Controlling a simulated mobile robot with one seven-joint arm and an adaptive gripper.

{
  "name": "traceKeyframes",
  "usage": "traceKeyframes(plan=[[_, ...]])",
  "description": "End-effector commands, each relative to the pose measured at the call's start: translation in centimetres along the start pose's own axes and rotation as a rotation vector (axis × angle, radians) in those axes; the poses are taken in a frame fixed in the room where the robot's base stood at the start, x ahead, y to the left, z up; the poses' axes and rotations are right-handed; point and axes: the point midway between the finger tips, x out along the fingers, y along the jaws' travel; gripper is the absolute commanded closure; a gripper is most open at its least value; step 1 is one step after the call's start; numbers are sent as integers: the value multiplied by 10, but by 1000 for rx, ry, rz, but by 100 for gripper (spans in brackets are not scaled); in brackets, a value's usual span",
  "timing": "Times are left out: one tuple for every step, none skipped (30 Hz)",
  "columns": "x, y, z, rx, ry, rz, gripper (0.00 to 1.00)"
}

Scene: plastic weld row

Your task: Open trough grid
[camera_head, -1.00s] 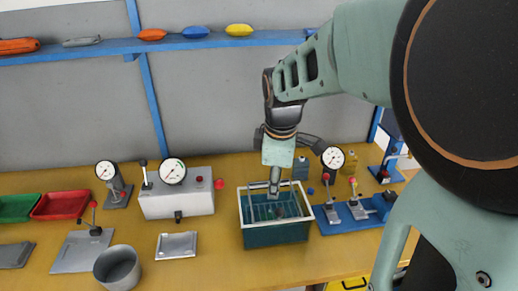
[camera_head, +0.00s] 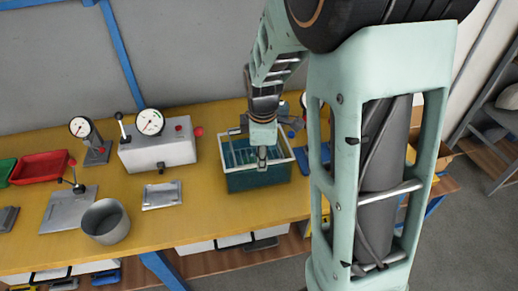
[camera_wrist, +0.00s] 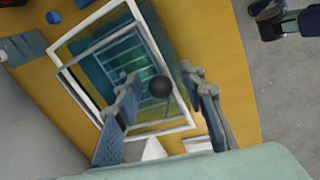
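The trough (camera_head: 250,181) is a teal box with a white rim on the workbench, below my gripper (camera_head: 262,163). In the wrist view the trough's white rim (camera_wrist: 185,128) frames a teal slatted grid (camera_wrist: 118,62). A dark round knob (camera_wrist: 160,87) on a thin stem shows over the trough. My gripper (camera_wrist: 160,84) is open, with its two fingers apart on either side of the knob in this view. I cannot tell whether either finger touches the knob. In the head view the gripper hides part of the grid.
The yellow workbench (camera_head: 190,222) holds a grey gauge box (camera_head: 158,153), a metal plate (camera_head: 162,195), a grey cup (camera_head: 105,222) and a red tray (camera_head: 40,167) left of the trough. A shelf rack (camera_head: 490,140) stands at the far right.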

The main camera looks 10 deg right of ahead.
Motion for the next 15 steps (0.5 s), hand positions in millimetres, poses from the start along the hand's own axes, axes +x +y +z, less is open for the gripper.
traceKeyframes(plan=[[1, 0, 0, 0, 0, 0, 63], [1, 0, 0, 0, 0, 0, 63], [1, 0, 0, 0, 0, 0, 63], [1, 0, 0, 0, 0, 0, 63], [0, 0, 0, 0, 0, 0, 63], [0, 0, 0, 0, 0, 0, 63], [0, 0, 0, 0, 0, 0, 64], [0, 0, 0, 0, 0, 0, 68], [0, 0, 0, 0, 0, 0, 72], [0, 0, 0, 0, 0, 0, 75], [0, 0, 0, 1, 0, 0, 79], [0, 0, 0, 1, 0, 0, 83], [0, 0, 0, 1, 0, 0, 86], [0, 0, 0, 1, 0, 0, 90], [0, 0, 0, 1, 0, 0, 94]])
